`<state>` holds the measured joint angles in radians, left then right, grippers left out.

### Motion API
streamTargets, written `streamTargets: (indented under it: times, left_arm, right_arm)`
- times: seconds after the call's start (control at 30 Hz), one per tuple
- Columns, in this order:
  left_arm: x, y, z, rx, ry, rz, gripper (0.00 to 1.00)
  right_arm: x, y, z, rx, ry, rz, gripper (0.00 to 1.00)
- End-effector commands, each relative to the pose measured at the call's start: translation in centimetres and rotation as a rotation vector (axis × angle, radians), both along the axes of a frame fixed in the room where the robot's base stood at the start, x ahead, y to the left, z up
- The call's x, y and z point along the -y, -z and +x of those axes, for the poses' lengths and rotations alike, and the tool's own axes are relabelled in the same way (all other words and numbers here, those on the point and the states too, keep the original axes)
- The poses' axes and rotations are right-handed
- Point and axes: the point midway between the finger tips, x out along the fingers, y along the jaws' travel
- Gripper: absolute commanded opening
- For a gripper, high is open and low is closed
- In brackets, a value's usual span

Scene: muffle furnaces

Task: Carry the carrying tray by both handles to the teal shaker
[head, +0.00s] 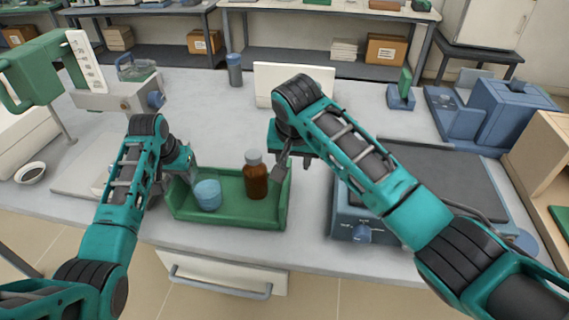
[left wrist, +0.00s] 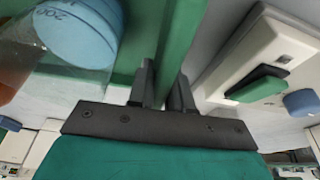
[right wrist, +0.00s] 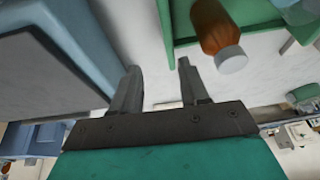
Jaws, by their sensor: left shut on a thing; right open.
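My right gripper (head: 281,170) is open at the tray's right end; in the right wrist view the green end wall (right wrist: 166,20) is just ahead of the finger gap. A blue-grey, dark-topped machine (head: 349,222) stands right of the tray; I cannot tell whether it is the teal shaker.
A green apparatus (head: 40,72) and a grey device with a blue knob (head: 125,97) stand at the left. A white panel (head: 262,82) and a grey-blue bottle (head: 235,70) stand behind the tray. Blue equipment (head: 505,115) is at back right. A narrow bench strip separates tray and dark-topped machine.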

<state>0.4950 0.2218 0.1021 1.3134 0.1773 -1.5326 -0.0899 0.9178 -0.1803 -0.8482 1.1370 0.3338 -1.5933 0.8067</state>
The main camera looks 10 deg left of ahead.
Motion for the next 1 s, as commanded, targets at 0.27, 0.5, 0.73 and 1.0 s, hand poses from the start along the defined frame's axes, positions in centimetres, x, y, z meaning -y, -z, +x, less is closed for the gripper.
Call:
streamTargets:
  times: [0.27, 0.5, 0.73, 1.0]
  left_arm:
    - [0.0, 0.0, 0.0, 0.001, 0.000, 0.000, 0.00]
    - [0.0, 0.0, 0.0, 0.001, 0.000, 0.000, 0.00]
    - [0.0, 0.0, 0.0, 0.001, 0.000, 0.000, 0.00]
    - [0.0, 0.0, 0.0, 0.000, 0.000, 0.000, 0.00]
  right_arm:
    - [-1.6, 0.7, -1.7, -0.067, -0.010, -0.045, 0.45]
    - [-1.6, 3.1, -1.1, -0.071, -0.009, -0.047, 0.45]
    - [-1.8, 6.4, -0.1, -0.071, -0.010, -0.047, 0.45]
    - [-1.8, 10.0, 1.0, -0.070, -0.009, -0.047, 0.45]
